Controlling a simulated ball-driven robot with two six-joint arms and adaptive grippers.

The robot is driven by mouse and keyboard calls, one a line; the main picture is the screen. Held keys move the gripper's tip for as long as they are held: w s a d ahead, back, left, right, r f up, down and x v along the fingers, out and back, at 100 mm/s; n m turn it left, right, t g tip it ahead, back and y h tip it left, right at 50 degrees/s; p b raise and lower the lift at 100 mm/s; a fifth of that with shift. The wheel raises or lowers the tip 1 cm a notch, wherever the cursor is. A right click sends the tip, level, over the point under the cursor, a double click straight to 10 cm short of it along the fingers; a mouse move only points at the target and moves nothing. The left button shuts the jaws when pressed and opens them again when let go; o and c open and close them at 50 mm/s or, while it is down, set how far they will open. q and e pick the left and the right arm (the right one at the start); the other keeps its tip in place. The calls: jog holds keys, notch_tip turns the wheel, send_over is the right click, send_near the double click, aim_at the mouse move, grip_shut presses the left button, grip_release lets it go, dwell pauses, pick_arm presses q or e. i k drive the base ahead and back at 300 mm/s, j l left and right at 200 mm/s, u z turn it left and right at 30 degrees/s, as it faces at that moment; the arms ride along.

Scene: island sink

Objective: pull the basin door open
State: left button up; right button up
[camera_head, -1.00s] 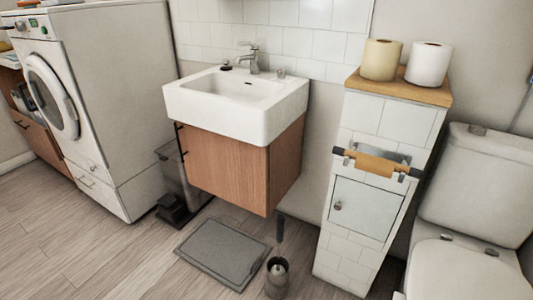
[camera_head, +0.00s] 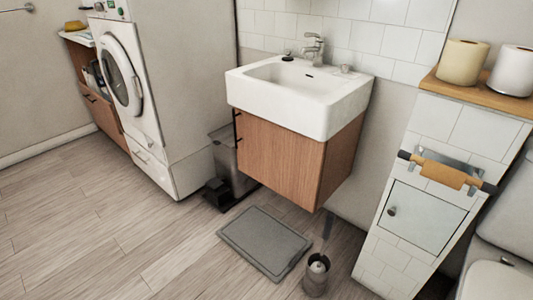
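The basin door (camera_head: 279,157) is the wood-brown front of the cabinet under the white basin (camera_head: 297,92). It looks shut, flush with the cabinet's side (camera_head: 340,160). A dark upright handle (camera_head: 237,127) sits at the door's left edge, just below the basin. Neither of my grippers shows in the head view.
A grey mat (camera_head: 264,242) lies on the floor before the cabinet, with a toilet brush holder (camera_head: 316,275) right of it. A pedal bin (camera_head: 226,165) stands left of the cabinet, by the washing machine (camera_head: 160,90). A tiled column (camera_head: 425,195) stands right. Floor at left is clear.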

aim_at(289, 162)
jog(key=i+j, duration=0.25)
jog(key=j, duration=0.15)
jog(key=i+j+u, duration=0.1)
jog(key=i+j, duration=0.15)
jog(key=j, duration=0.2)
jog(key=i+j, duration=0.3)
jog(key=j+u, duration=0.05)
jog(key=j, duration=0.05)
